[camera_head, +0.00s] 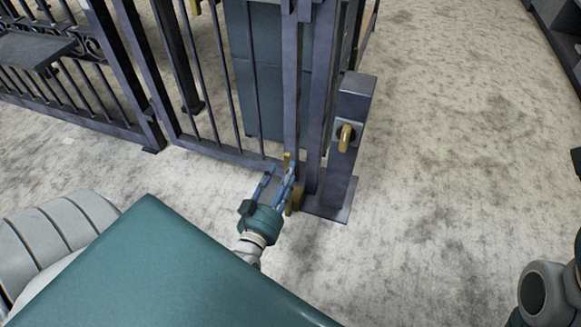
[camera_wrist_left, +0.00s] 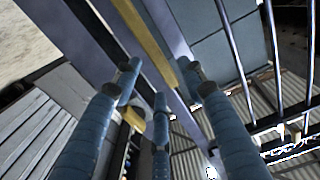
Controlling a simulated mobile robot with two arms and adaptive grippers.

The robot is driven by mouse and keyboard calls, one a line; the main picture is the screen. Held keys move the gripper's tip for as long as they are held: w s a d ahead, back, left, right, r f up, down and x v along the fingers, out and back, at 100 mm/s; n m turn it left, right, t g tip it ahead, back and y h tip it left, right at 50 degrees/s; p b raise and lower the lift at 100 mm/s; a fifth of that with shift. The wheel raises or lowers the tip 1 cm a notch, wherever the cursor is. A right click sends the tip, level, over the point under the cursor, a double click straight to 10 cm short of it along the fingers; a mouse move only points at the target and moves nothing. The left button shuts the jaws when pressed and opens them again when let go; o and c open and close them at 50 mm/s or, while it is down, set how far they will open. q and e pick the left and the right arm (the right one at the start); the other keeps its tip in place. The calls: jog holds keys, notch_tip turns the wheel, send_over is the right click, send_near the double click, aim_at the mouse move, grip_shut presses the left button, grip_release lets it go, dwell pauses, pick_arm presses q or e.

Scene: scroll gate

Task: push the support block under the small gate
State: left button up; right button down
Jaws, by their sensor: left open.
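The small gate (camera_head: 215,75) is a dark metal frame with upright bars, left of a dark post with a lock box (camera_head: 350,110) and brass knob. My left gripper (camera_head: 277,172) is low at the gate's lower right corner, its blue fingers open and spread. A tan piece (camera_head: 294,198) shows right beside the fingers near the post's foot; I cannot tell if it is the support block. In the left wrist view, the fingers (camera_wrist_left: 160,82) point at dark gate bars, with a tan piece (camera_wrist_left: 133,118) behind them. My right gripper is not in view.
Tall teal panels (camera_head: 265,80) stand behind the gate bars. A lower scroll fence (camera_head: 75,85) runs off to the left. The stained concrete floor (camera_head: 445,150) is clear right of the post. A dark structure (camera_head: 560,40) stands at the upper right edge.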

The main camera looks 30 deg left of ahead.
pick_arm(q)
jog(key=shift+b+x, duration=0.75)
jog(key=shift+x, duration=1.65)
grip_shut()
